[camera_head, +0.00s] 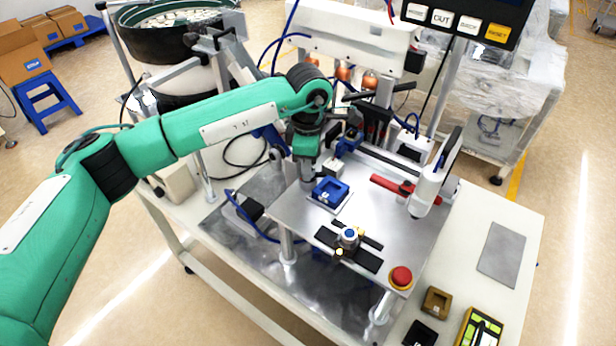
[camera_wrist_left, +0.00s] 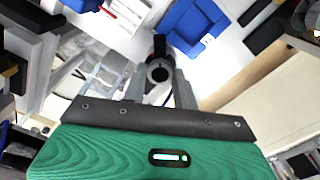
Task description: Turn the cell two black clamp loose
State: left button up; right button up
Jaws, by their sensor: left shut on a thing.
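My left gripper (camera_head: 308,172) points down at the left edge of the metal plate (camera_head: 292,207), beside a blue fixture (camera_head: 330,191). In the left wrist view its two grey fingers (camera_wrist_left: 159,82) are shut on the black clamp (camera_wrist_left: 158,66), a dark round-ended piece with a ring-like end. The blue fixture (camera_wrist_left: 193,27) lies just up and right of the clamp there. In the head view the gripper and wrist hide the clamp, and its turn angle cannot be told. My right gripper is not in view.
A round sensor-like part (camera_head: 348,238) sits on black strips at the plate's front. A red button (camera_head: 401,277) stands at the front corner. A red bar (camera_head: 391,186) and a white upright unit (camera_head: 427,190) are to the right. A bowl feeder (camera_head: 170,38) stands behind my arm.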

pick_arm(q)
jog(key=n+b, duration=0.6)
jog(key=b, duration=0.1)
jog(key=shift+f, duration=0.15)
jog(key=shift+n+b, duration=0.35)
jog(key=shift+n, duration=0.05)
jog(key=shift+n+b, duration=0.3)
jog(key=shift+n, duration=0.1)
jog(key=shift+r+n+b, duration=0.25)
jog(key=shift+n+b, duration=0.35)
jog(key=shift+n, duration=0.1)
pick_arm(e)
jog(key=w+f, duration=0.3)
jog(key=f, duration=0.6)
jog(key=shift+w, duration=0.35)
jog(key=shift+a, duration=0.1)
pick_arm(q)
jog(key=o, duration=1)
jog(key=shift+c, duration=0.2)
